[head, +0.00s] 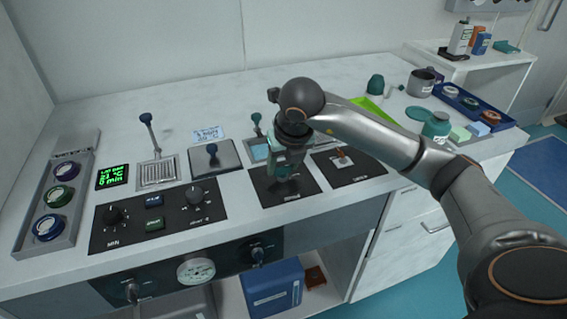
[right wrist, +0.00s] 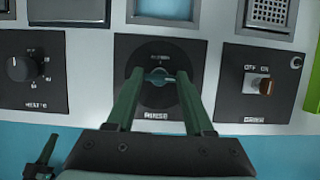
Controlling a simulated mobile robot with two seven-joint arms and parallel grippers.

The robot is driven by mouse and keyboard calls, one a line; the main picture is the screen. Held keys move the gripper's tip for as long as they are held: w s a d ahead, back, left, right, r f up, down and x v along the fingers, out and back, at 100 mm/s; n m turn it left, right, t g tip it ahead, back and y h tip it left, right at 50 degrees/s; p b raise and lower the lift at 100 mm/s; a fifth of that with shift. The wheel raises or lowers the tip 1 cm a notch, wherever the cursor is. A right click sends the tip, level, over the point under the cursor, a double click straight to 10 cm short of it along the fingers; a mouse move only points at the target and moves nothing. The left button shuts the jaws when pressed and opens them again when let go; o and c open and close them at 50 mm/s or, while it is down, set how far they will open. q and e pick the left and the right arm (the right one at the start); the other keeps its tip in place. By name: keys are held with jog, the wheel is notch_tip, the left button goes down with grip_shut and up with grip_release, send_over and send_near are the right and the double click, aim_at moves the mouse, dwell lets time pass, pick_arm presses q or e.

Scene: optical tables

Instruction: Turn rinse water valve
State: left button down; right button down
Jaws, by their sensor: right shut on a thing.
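The rinse water valve (right wrist: 160,77) is a small grey-blue handle on a round dark dial in a black panel (right wrist: 127,56) labelled RINSE. My right gripper (right wrist: 160,79) has its two green fingers closed on the handle, one on each side. In the head view my right gripper (head: 281,178) points down at the same black panel (head: 308,188) in the bench front row, and it hides the valve there. The handle lies roughly crosswise in the wrist view.
Left of the rinse panel is a black panel with a knob (head: 196,194) and buttons. Right of it is a panel with an orange-tipped switch (head: 342,156). A blue container (head: 272,288) sits under the bench.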

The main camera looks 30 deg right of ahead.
jog(key=shift+c, duration=1.4)
grip_release()
jog(key=shift+r, duration=0.1)
pick_arm(q)
jog(key=shift+s+a+r+p, duration=0.35)
jog(key=shift+a+r+p, duration=0.05)
jog(key=shift+p, duration=0.6)
pick_arm(e)
jog(key=v, duration=1.2)
jog(key=shift+r, duration=0.15)
pick_arm(q)
jog(key=shift+w+r, duration=0.15)
pick_arm(e)
jog(key=shift+s, duration=0.1)
